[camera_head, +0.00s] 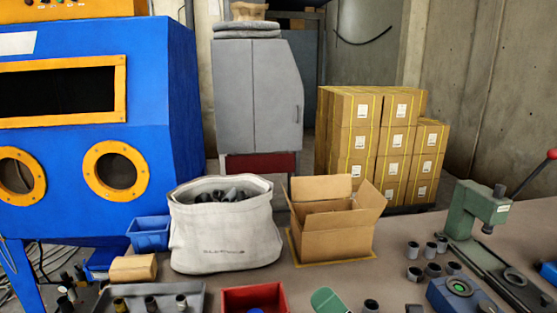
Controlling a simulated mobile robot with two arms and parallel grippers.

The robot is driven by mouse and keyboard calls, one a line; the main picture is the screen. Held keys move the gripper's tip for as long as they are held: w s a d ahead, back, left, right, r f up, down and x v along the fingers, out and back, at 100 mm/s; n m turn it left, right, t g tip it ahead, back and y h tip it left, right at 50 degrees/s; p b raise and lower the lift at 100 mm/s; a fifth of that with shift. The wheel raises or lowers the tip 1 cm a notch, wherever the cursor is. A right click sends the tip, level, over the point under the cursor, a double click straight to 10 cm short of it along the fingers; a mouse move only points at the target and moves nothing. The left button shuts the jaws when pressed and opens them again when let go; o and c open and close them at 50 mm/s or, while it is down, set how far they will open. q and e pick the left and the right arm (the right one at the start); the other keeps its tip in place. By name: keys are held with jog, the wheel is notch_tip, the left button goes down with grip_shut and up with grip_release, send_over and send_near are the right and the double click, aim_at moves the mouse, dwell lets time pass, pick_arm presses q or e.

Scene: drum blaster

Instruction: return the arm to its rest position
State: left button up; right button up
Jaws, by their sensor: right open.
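Neither of my grippers can be made out in the head view, and no arm link shows clearly over the table. What my grippers hold, if anything, is not shown.
A white fabric bag (225,240) of dark parts and an open cardboard box (330,235) stand mid-table. A red tray (252,298), grey tray (205,300) and blue bin (150,235) lie left. A green press (480,208), small cylinders and a blue button box (440,294) crowd the right.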

jog(key=s+d+f+m+g+h, duration=0.2)
jog(key=d+f+m+h, duration=0.5)
jog(key=m, duration=0.5)
jog(key=s+d+f+m+g+h, duration=0.1)
jog(key=s+d+f+m+h, duration=0.1)
jog(key=d+f+m+h, duration=0.7)
jog(key=s+a+f+m+g, duration=0.1)
jog(key=s+f+m+g, duration=0.4)
jog(key=s, duration=0.3)
jog(key=s+a+f+m+g, duration=0.2)
jog(key=s+f+m+g, duration=0.2)
jog(key=s+g, duration=0.3)
notch_tip(320, 180, down, 27)
jog(key=s, duration=0.3)
jog(key=s+d+f+g, duration=0.1)
jog(key=s+d+f, duration=0.2)
jog(key=s+f, duration=1.2)
jog(key=shift+s+g+y, duration=0.3)
jog(key=shift+s, duration=0.05)
